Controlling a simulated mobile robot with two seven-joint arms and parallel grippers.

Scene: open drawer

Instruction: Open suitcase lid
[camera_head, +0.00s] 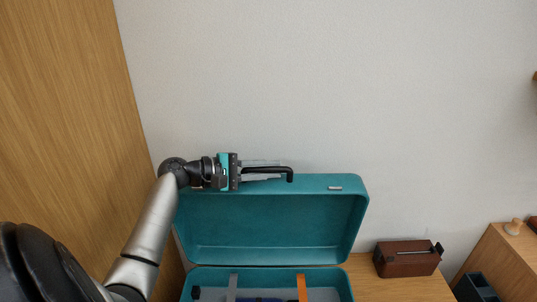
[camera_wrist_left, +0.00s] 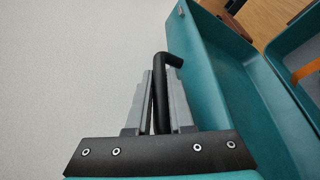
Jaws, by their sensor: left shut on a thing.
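The teal suitcase (camera_head: 185,284) sits on the wooden table with its lid (camera_head: 275,228) raised to about upright, so the inside of the lid faces me. The lid also shows in the left wrist view (camera_wrist_left: 235,85). My left gripper (camera_head: 270,171) is at the lid's top edge, left of its middle. It is shut on the black handle (camera_head: 290,175), which lies between the two fingers in the left wrist view (camera_wrist_left: 160,85). A small metal latch plate (camera_head: 335,188) is on the lid's rim to the right. My right gripper is not in view.
Inside the suitcase base are a grey strap (camera_head: 232,288) and an orange strap (camera_head: 301,288). A brown box (camera_head: 407,258) stands to the right on the table (camera_head: 395,289). A wooden panel (camera_head: 70,110) is close on the left, and a plain wall (camera_head: 330,80) is behind.

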